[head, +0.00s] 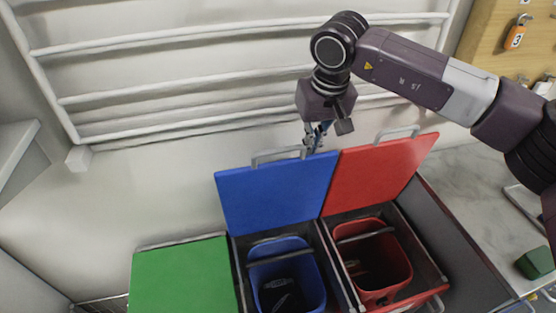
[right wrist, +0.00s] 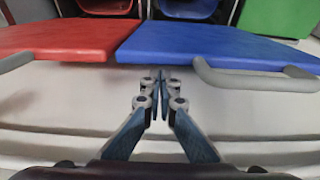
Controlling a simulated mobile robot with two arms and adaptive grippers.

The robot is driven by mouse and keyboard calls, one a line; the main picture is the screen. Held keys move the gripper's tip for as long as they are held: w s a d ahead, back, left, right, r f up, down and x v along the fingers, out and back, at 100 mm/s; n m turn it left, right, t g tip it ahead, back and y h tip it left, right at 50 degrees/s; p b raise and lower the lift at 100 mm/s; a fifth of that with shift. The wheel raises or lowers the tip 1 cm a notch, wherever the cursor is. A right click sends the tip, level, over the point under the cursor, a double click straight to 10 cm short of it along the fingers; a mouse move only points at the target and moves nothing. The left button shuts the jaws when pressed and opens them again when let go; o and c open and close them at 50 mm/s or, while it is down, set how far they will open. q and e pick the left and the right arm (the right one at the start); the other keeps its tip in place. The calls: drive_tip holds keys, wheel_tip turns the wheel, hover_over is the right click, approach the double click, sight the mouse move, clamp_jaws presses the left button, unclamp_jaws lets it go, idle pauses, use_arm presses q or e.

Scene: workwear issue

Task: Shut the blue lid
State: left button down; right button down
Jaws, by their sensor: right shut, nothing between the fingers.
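The blue lid (head: 277,192) stands open, tilted up behind its compartment, with a grey handle (head: 283,155) on its top edge. In the right wrist view the blue lid (right wrist: 215,45) fills the upper right, and its handle (right wrist: 255,80) is right of the fingers. My right gripper (head: 316,143) is at the lid's top edge, near the right end of the handle and the seam with the red lid. In the right wrist view my right gripper (right wrist: 161,78) is shut and empty, close to the lid's edge. I cannot tell if it touches. My left gripper is not in view.
The red lid (head: 375,177) also stands open, with its handle (head: 398,132). The green lid (head: 182,278) lies shut at the left. A blue bin (head: 287,262) and a red bin (head: 378,262) sit below the open lids. A white rail rack (head: 200,88) is on the wall behind.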

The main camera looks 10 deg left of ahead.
drive_tip(key=w+a+r+p+v, duration=0.1)
drive_tip(key=w+p+v, duration=0.15)
drive_tip(key=v, duration=0.65)
hover_over(324, 171)
drive_tip(key=s, duration=0.4)
drive_tip(key=shift+s+a, duration=0.1)
drive_tip(key=shift+a, duration=0.1)
idle(0.6)
drive_tip(key=shift+f, duration=0.1)
idle(0.3)
